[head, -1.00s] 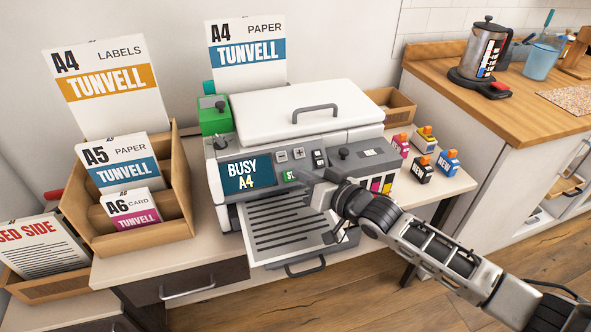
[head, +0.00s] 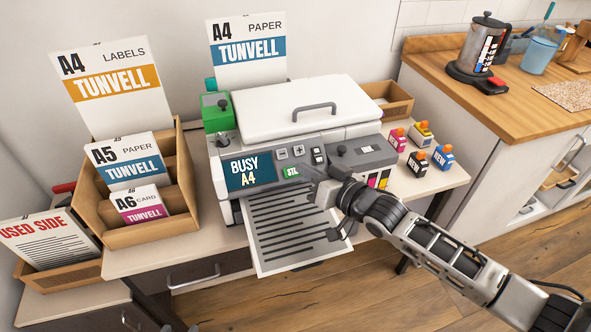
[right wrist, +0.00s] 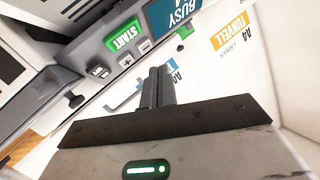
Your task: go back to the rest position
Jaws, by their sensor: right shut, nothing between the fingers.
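My right gripper (head: 315,180) is shut and empty. It is in front of the printer's (head: 310,110) control panel, just right of and below the green START button (head: 291,173). The right wrist view shows its closed fingers (right wrist: 156,85) pointing toward the panel, with the START button (right wrist: 123,36) clear of them. The printer's screen (head: 247,172) reads BUSY A4. A printed sheet (head: 285,225) with dark lines sticks out of the printer's front, partly behind my right gripper and forearm. My left gripper is not in view.
A cardboard sorter (head: 180,190) with A4, A5 and A6 packs stands left of the printer. A used-side paper box (head: 60,275) is at far left. Several small ink cartridges (head: 417,163) stand right. A wooden counter (head: 480,95) with a coffee press is at back right.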

